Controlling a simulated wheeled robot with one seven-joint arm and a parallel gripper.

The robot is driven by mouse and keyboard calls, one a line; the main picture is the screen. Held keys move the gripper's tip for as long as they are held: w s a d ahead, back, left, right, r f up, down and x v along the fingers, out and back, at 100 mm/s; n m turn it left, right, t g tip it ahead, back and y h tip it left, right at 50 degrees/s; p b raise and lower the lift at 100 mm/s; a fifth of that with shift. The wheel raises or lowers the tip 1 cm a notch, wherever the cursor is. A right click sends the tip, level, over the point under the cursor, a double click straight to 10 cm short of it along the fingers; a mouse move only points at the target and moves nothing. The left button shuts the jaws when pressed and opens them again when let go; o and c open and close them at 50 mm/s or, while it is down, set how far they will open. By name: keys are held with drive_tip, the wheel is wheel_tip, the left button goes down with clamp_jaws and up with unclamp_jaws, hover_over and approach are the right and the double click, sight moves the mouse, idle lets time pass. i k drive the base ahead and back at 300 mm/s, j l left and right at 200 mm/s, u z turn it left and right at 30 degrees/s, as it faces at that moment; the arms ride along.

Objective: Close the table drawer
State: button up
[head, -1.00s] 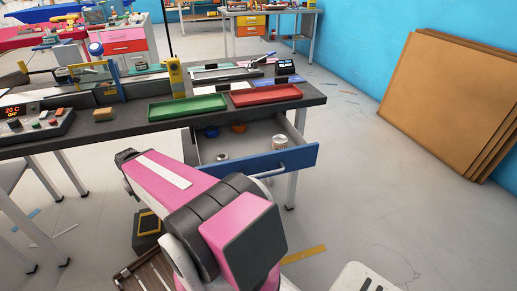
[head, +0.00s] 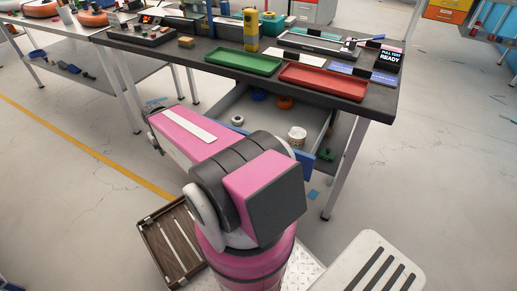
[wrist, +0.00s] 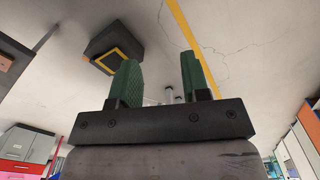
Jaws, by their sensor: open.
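The table drawer (head: 309,160) is pulled out from under the dark-topped table (head: 225,84) in the head view. Its blue front is partly hidden behind my pink arm. Inside it lie a white cylinder (head: 297,137), an orange item (head: 285,102), a blue item (head: 258,95) and a small pale item (head: 237,120). My gripper (wrist: 160,80) shows in the wrist view with its two green fingers apart and nothing between them. The wrist view shows floor beyond the fingers and no drawer.
A green tray (head: 243,62) and a red tray (head: 323,82) lie on the tabletop. A table leg (head: 344,172) stands right of the drawer. A brown slatted crate (head: 172,245) and a white slotted piece (head: 368,268) are near my base. Floor at the right is clear.

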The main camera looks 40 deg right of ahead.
sight(265, 115)
drive_tip(key=k+z, duration=0.2)
drive_tip(key=k, duration=0.45)
drive_tip(key=k+z, duration=0.3)
drive_tip(key=k+l+z, duration=0.1)
drive_tip(key=k+z, duration=0.15)
drive_tip(key=k, duration=0.25)
